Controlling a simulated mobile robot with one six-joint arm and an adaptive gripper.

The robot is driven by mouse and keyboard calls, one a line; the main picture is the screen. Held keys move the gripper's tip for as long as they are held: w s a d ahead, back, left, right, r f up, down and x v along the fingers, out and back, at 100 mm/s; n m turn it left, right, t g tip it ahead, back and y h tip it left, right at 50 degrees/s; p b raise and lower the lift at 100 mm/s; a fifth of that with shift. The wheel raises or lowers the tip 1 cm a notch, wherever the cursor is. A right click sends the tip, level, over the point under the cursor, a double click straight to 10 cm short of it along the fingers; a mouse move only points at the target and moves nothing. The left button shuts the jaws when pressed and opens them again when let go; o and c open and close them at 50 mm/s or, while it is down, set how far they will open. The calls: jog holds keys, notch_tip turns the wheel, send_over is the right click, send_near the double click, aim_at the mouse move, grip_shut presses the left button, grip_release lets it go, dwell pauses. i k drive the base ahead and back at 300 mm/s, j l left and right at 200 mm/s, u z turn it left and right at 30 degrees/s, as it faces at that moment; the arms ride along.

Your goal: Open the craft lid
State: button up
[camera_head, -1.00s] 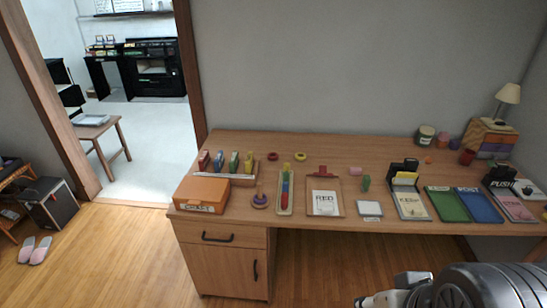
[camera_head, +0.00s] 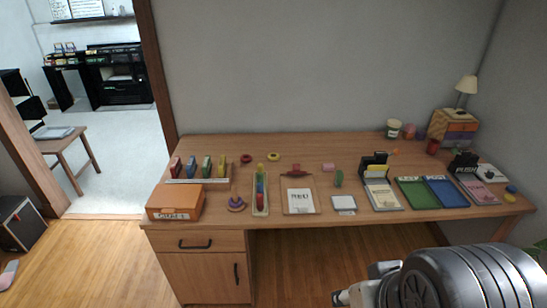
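The craft box (camera_head: 174,201) is an orange box with a lid and a white label on its front. It sits at the left front corner of the wooden desk, and its lid looks shut. My arm shows at the bottom right of the head view, well away from the box. Part of my gripper (camera_head: 342,297) may show at the arm's left end, low in front of the desk. Its fingers cannot be made out.
Floor before the desk is clear. A doorway opens at left.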

aim_at(169, 197)
jog(key=i+j+u, duration=0.15)
jog(key=i+j, duration=0.75)
jog(key=i, duration=0.1)
